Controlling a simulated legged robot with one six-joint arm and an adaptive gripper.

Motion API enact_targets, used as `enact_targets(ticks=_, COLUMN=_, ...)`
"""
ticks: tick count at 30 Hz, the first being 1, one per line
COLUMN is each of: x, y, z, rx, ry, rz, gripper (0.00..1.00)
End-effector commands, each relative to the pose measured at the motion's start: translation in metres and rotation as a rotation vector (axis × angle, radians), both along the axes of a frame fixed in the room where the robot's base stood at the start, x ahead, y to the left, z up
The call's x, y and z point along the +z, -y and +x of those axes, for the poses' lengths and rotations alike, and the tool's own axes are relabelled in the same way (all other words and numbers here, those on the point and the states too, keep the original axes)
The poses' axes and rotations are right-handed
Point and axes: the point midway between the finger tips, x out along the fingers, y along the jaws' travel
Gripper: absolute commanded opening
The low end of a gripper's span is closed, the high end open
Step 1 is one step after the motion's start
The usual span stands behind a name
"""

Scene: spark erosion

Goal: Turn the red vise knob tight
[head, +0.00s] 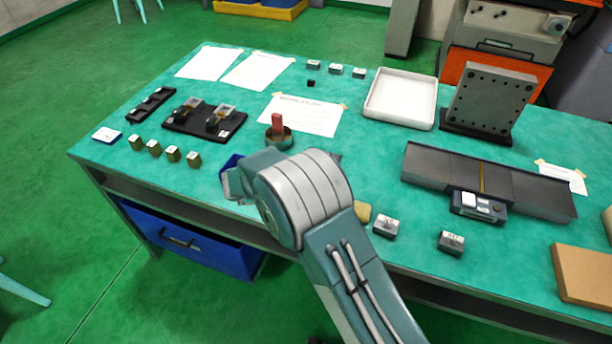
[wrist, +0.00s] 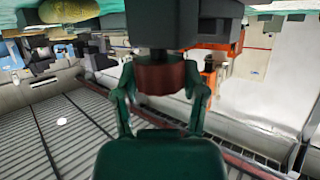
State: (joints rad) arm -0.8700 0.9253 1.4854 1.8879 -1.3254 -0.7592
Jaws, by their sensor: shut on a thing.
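The red vise knob (wrist: 161,76) is a dull red cylinder in the middle of the wrist view. It joins the dark vise body (wrist: 180,25) at the top of that view. My gripper (wrist: 159,87) is shut on the knob, with one green finger on each side of it. In the head view my own arm covers the knob and my fingertips. A blue piece (head: 231,163) shows beside the arm's end there; I cannot tell what it belongs to.
The green table (head: 225,120) carries a round cup with a red block (head: 278,124), a white tray (head: 401,98), an upright dark plate (head: 490,97) and a long dark fixture (head: 440,170). Small grey blocks (head: 386,227) lie near the front edge. A blue drawer (head: 190,240) is below.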

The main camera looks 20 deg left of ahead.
Motion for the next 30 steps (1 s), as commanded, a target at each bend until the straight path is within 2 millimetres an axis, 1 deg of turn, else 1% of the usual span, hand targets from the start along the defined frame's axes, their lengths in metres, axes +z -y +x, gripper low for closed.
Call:
enact_targets(ticks=1, x=-0.0014, y=-0.0030, z=-0.0001, rx=-0.025, ry=-0.001, rz=0.005, gripper=0.08)
enact_targets(ticks=6, x=-0.0010, y=-0.0029, z=0.0000, rx=-0.110, ry=0.000, rz=0.006, gripper=0.08)
enact_targets(ticks=12, x=-0.0003, y=-0.0030, z=0.0000, rx=-0.164, ry=0.001, rz=0.005, gripper=0.08)
enact_targets(ticks=27, x=0.0004, y=-0.0030, z=0.0003, rx=-0.182, ry=0.002, rz=0.006, gripper=0.08)
enact_targets(ticks=28, x=0.0004, y=-0.0030, z=0.0003, rx=-0.182, ry=0.003, rz=0.007, gripper=0.60)
enact_targets(ticks=29, x=0.0004, y=-0.0030, z=0.0004, rx=-0.182, ry=0.003, rz=0.007, gripper=0.73)
enact_targets(ticks=30, x=0.0005, y=-0.0029, z=0.0005, rx=-0.182, ry=0.003, rz=0.007, gripper=0.91)
